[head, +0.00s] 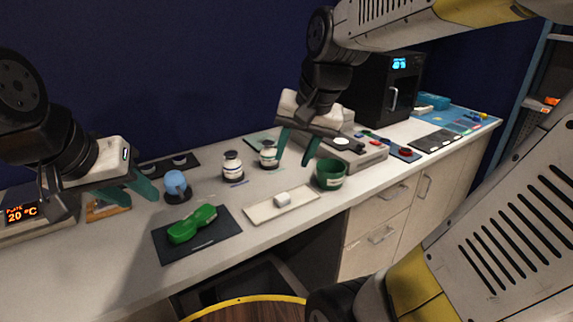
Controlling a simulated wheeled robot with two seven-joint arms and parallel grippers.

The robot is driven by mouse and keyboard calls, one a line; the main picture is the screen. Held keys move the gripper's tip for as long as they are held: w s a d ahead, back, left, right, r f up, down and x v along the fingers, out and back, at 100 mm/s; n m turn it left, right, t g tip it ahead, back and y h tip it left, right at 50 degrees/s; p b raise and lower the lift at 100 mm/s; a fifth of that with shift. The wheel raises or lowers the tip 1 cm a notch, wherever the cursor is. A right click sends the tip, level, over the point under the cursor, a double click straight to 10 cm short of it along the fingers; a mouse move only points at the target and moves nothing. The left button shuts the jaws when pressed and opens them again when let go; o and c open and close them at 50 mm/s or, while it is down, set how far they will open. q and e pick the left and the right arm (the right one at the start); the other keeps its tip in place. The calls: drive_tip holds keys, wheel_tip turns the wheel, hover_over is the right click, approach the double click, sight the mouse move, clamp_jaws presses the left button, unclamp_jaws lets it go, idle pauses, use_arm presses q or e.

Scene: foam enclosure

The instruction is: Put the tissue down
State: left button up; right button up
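A small white roll-like piece (282,199), which looks like the tissue, lies on a flat white tray (262,210) near the front edge of the counter. My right gripper (294,160) is above and behind that tray, pointing down. Its two green fingers are spread apart with nothing visible between them. My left gripper (138,198) is at the left, over the counter beside a blue round-topped object (175,184). Its green fingers look apart, and I see nothing held between them.
A dark mat (200,252) with a green object (192,224) lies left of the tray. A green cup (330,174) stands right of it. Two white jars (232,166) stand behind. A black machine (388,88) is at the back right. The front counter strip is clear.

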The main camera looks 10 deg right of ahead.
drive_tip(key=s+n+t, duration=0.2)
drive_tip(key=s+n, duration=0.2)
drive_tip(key=s, duration=0.3)
drive_tip(key=shift+a, duration=0.4)
drive_tip(key=shift+s, duration=0.1)
idle(0.5)
